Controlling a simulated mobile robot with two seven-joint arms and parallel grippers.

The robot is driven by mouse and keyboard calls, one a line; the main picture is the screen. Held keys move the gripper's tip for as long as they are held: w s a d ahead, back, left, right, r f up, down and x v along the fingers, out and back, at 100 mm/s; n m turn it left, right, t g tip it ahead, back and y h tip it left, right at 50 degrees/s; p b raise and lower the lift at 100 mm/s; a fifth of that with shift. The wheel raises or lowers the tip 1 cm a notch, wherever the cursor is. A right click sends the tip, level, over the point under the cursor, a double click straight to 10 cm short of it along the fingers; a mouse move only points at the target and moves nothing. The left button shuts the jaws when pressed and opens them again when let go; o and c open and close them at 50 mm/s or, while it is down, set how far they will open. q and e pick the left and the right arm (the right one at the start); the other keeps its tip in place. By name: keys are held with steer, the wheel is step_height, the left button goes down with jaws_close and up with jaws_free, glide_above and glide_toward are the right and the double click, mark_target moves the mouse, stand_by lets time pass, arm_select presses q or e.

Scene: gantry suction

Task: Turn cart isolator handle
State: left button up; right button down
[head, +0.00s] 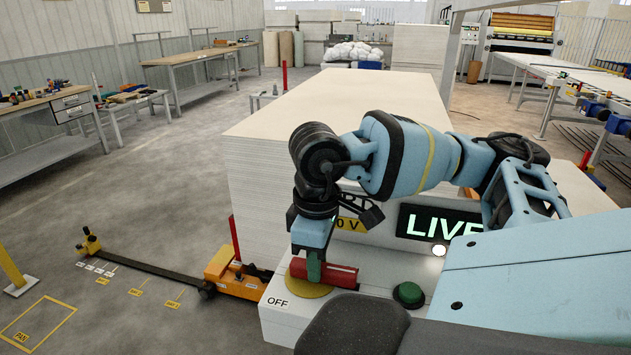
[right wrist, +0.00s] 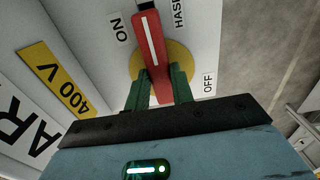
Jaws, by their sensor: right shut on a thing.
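The red isolator handle (head: 340,275) sits on a yellow disc (head: 305,290) on top of the white cart. In the right wrist view the handle (right wrist: 152,42) carries a white stripe, and its far end lies between the ON label (right wrist: 121,28) and the HASP label (right wrist: 178,14). The OFF label (right wrist: 209,82) is at the disc's other side. My right gripper (head: 314,268) points down, its green fingers on both sides of the handle; the right wrist view shows the gripper (right wrist: 157,88) shut on it. My left gripper is not in view.
A lit LIVE sign (head: 440,225) and a green button (head: 408,294) are on the cart near my right arm. A tall stack of pale boards (head: 330,125) stands behind. An orange wheeled unit (head: 235,275) is on the floor left of the cart.

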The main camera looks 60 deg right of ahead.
steer(key=c, duration=1.3)
jaws_free()
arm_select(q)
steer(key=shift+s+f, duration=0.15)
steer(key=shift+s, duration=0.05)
arm_select(e)
steer(key=shift+o, duration=0.5)
step_height(320, 180, up, 7)
steer(key=p, duration=0.3)
steer(key=shift+r, duration=0.15)
steer(key=shift+r+p, duration=0.25)
steer(key=shift+p, duration=0.05)
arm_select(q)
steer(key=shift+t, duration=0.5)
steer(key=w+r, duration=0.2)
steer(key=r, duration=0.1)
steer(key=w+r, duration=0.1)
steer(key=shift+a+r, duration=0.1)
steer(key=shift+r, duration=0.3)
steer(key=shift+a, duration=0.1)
